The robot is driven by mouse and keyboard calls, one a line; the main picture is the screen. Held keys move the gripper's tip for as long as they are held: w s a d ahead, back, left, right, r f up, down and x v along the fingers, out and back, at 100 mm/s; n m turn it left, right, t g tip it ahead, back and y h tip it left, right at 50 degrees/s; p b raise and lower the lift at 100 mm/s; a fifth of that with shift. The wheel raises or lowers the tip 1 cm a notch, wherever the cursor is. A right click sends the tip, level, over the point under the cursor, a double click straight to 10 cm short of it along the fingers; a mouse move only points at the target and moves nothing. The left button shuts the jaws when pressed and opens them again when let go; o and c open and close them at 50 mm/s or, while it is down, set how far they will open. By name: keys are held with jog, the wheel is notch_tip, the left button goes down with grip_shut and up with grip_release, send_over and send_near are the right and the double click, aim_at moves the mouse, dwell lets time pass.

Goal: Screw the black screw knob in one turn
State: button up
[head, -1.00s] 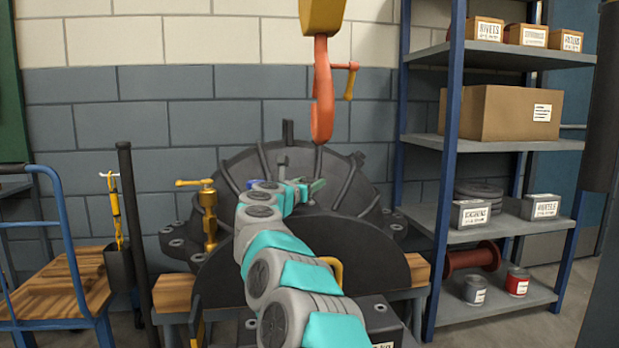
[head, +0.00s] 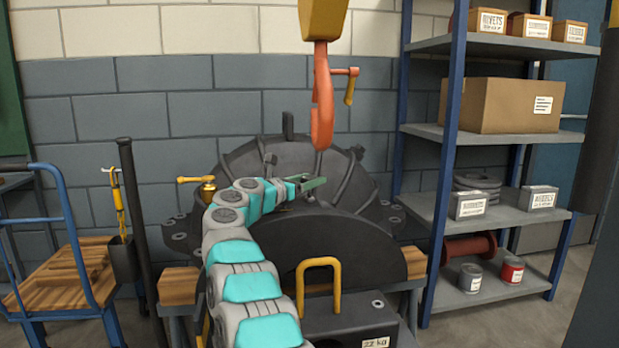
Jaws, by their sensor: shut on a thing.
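My gripper (head: 314,185), with green fingers, is small in the head view, in front of the upper middle of the dark round casing (head: 350,237). It is shut on a dark thing there, seemingly the black screw knob. The knob is nearly hidden by the fingers and blends with the dark casing, so its angle cannot be told. My grey and turquoise arm comes up from the bottom, bows to the left and reaches right to the casing.
An orange crane hook (head: 322,110) hangs just above my gripper. A brass valve (head: 207,188) stands left of my arm. A dark weight block with a yellow handle (head: 318,264) is in front. A blue trolley (head: 62,210) stands left, a loaded shelf (head: 452,150) right.

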jog(key=shift+w+r+m+g+h+p, duration=0.1)
jog(key=shift+r+m+g+h+p, duration=0.05)
jog(key=shift+m+g+h+p, duration=0.75)
dwell(0.6)
jog(key=o, duration=1.4)
jog(key=shift+a+f+n+t, duration=0.1)
jog(key=shift+f+n+t, duration=0.1)
jog(key=shift+n+t, duration=0.1)
jog(key=shift+n+t+y+b, duration=0.4)
jog(key=shift+y+b, duration=0.3)
jog(key=shift+b, duration=0.05)
jog(key=shift+n+t+y+b, duration=0.3)
jog(key=shift+b, duration=0.25)
jog(key=n+t+y+b, duration=0.1)
jog(key=n+y+b, duration=0.1)
jog(key=y+b, duration=0.1)
jog(key=shift+t, duration=0.4)
